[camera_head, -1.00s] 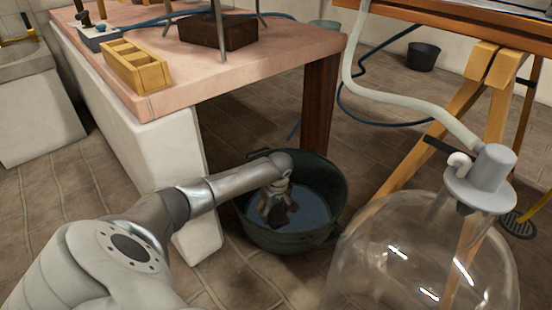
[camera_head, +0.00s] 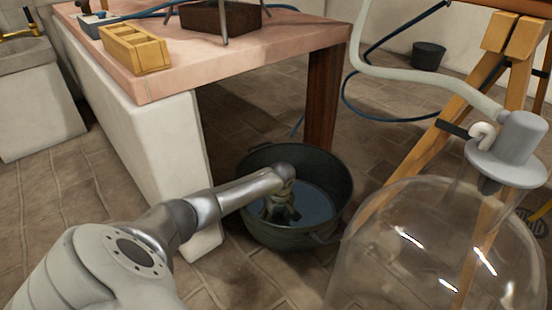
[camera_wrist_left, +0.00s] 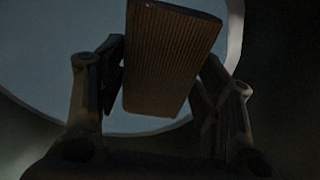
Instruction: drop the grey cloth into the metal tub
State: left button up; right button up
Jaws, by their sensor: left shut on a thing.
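The metal tub (camera_head: 275,239) is round, dark green-grey, with side handles and bluish liquid or a bluish bottom inside. It stands on the floor beside the table's white support. My left gripper (camera_head: 281,214) points down inside the tub's rim in the head view. The cloth cannot be made out clearly in the head view. My right gripper is not in view.
The pink-topped table (camera_head: 270,50) with a yellow wooden rack (camera_head: 136,48) stands behind and left of the tub. A large glass vessel (camera_head: 430,245) with a grey cap and hose stands close on the right. Wooden trestle legs (camera_head: 440,135) are behind it.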

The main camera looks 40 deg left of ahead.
aim_at(279, 223)
pick_arm(q)
jog(key=shift+f+b, duration=0.3)
jog(key=shift+f, duration=0.15)
jog(key=o, duration=1)
jog(key=shift+r, duration=0.1)
jog(key=r+p, duration=0.3)
jog(key=r, duration=0.1)
jog(key=d+r+p, duration=0.1)
jog(key=r+p, duration=0.2)
jog(key=r, duration=0.1)
jog(key=r+p, duration=0.2)
jog(key=r, duration=0.3)
jog(key=shift+s+d+p, duration=0.3)
jog(key=shift+d+p, duration=0.05)
jog(key=shift+p, duration=0.05)
